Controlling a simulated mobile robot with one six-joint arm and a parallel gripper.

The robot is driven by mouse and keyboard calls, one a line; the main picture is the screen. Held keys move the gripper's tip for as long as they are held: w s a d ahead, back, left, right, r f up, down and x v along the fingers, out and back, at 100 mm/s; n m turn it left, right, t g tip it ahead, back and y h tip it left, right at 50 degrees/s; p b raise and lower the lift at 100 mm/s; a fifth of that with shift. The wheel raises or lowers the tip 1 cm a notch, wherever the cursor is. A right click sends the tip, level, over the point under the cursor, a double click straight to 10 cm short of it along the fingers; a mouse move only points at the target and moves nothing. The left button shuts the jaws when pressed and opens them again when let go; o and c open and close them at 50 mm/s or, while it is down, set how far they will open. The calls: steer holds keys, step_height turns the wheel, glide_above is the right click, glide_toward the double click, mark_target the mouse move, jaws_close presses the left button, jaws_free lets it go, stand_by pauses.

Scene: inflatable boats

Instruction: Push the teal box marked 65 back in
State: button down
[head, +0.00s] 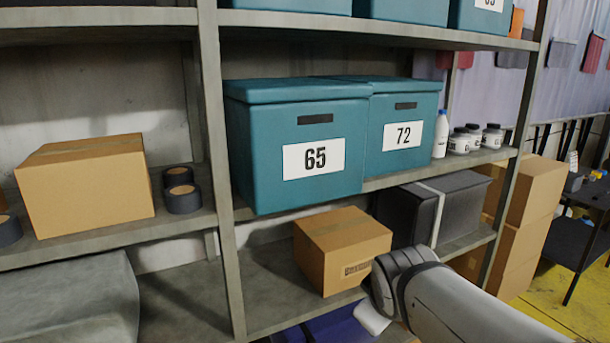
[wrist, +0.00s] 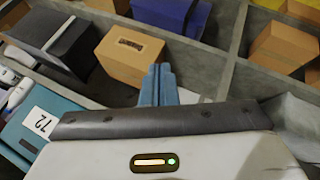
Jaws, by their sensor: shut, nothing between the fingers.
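The teal box marked 65 (head: 272,195) stands upright on the middle shelf in the head view. Its front sticks out past the shelf edge and further forward than the teal box marked 72 (head: 405,157) on its right. In the wrist view box 72 (wrist: 22,140) shows at the left, and I cannot make out box 65 there. My gripper (wrist: 158,72) is shut and empty in the wrist view, its fingers together. In the head view my arm comes in at the lower right, below and right of box 65, apart from it; the fingertips are not clear there.
A cardboard box (head: 340,250) and a dark grey box (head: 447,208) stand on the shelf below. A white bottle (head: 441,134) and small jars stand right of box 72. A steel upright (head: 216,160) is close left of box 65. Space before box 65 looks clear.

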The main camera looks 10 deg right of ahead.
steer(key=w+d+r+n+t+b, duration=0.2)
steer(key=w+d+r+n+t, duration=0.2)
steer(key=w+r+n+t, duration=0.55)
steer(key=n+y+b, duration=0.2)
steer(key=n+y, duration=0.6)
steer(key=n, duration=1.6)
glide_toward(314, 167)
steer(key=p+x, duration=0.4)
steer(key=x, duration=0.2)
steer(key=shift+w+a+p, duration=0.1)
steer(key=shift+w+p, duration=0.25)
